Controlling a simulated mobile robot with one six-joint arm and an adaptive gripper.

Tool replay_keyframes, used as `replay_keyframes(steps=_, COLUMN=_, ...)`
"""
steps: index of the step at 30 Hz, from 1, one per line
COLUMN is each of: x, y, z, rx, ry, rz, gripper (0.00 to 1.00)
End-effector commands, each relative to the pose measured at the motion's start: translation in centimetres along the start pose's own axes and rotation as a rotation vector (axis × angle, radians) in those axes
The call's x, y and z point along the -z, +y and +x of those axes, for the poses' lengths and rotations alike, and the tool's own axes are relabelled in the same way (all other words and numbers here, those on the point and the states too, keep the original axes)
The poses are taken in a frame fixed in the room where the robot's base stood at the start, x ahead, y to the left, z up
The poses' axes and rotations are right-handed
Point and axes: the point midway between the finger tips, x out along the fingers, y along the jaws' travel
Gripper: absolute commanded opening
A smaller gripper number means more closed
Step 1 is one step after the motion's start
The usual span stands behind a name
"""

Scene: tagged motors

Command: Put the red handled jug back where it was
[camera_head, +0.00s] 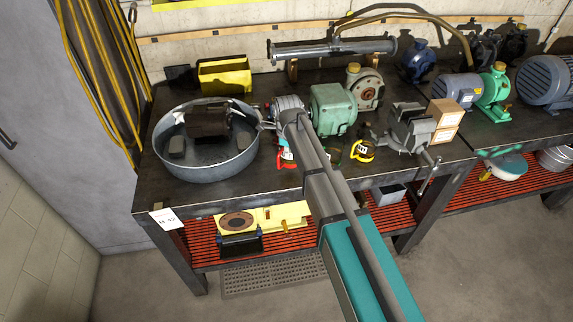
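A small red item with a white tag (287,158), which looks like the red handled jug, stands on the dark workbench (255,190) just left of my arm. My arm covers part of it, and its handle is too small to make out clearly. My arm reaches from the lower right up over the bench. Its far end, where my gripper (291,117) is, lies in front of a grey ribbed motor (287,103). I cannot tell whether the gripper touches or holds anything.
A round metal basin (165,152) holding a dark motor (208,121) stands at left. A yellow tagged item (362,150), a green motor (333,108) and a vise (412,128) stand to the right. The front left bench top is clear.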

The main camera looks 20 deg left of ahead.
Motion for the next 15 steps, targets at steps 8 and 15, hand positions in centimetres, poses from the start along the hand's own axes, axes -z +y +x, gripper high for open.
replay_keyframes(steps=8, x=-0.35, y=-0.72, z=1.02, rx=0.000, ry=0.000, rz=0.001, gripper=0.00)
replay_keyframes(steps=15, x=-0.31, y=-0.71, z=0.95, rx=0.000, ry=0.000, rz=0.001, gripper=0.00)
